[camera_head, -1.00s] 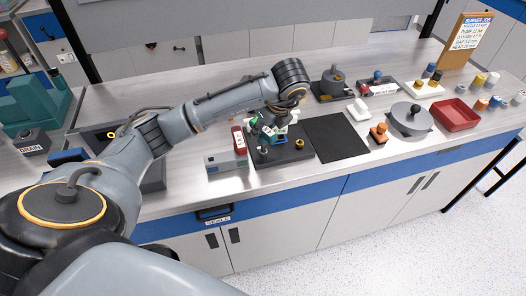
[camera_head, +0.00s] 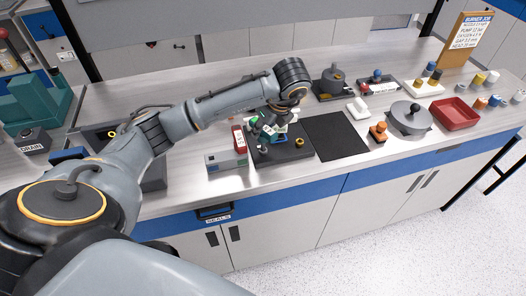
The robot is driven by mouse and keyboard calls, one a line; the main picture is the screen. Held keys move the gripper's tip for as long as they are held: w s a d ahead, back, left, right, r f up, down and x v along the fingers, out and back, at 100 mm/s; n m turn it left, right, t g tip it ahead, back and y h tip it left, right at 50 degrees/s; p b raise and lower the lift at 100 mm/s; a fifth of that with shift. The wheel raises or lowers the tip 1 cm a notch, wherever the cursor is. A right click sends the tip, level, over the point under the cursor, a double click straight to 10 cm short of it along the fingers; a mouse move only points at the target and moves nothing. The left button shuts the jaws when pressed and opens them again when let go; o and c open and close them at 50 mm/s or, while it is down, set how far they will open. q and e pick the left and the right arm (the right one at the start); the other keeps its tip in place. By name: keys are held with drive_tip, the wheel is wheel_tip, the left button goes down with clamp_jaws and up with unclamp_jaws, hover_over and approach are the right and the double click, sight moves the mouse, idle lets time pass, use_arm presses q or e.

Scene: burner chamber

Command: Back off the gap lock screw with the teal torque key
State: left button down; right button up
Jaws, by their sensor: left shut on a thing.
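My left gripper (camera_head: 268,130) is at the end of the arm that reaches in from the left, pointing down over a dark base plate (camera_head: 290,153). It is shut on a small teal piece, seemingly the teal torque key (camera_head: 281,128), largely hidden by the fingers and wrist. A blue-framed part (camera_head: 279,138) stands on the plate right beside the fingers. The gap lock screw cannot be made out; the gripper covers that area. Whether the key's tip touches a screw cannot be told. My right gripper is not in view.
A grey box with a red-and-white upright part (camera_head: 239,139) stands close left of the plate. A black mat (camera_head: 334,137) lies right of it, clear. Further right are an orange-topped piece (camera_head: 379,131), a round grey lidded dish (camera_head: 409,118) and a red tray (camera_head: 455,115).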

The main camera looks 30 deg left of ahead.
use_arm(q)
drive_tip(key=shift+s+d+f+m, duration=0.15)
drive_tip(key=shift+f+m, duration=0.1)
drive_tip(key=shift+m, duration=0.05)
drive_tip(key=shift+r, duration=0.15)
drive_tip(key=shift+w+r, duration=0.2)
drive_tip(key=shift+r, duration=0.2)
drive_tip(key=shift+s+r+p, duration=0.1)
drive_tip(key=shift+r+p, duration=0.4)
drive_tip(key=shift+r, duration=0.1)
drive_tip(key=shift+r+p, duration=0.5)
drive_tip(key=shift+r, duration=0.1)
drive_tip(key=shift+r+p, duration=0.45)
drive_tip(key=shift+r, duration=0.05)
wheel_tip(320, 180, up, 3)
drive_tip(key=p, duration=0.2)
drive_tip(key=shift+p, duration=0.35)
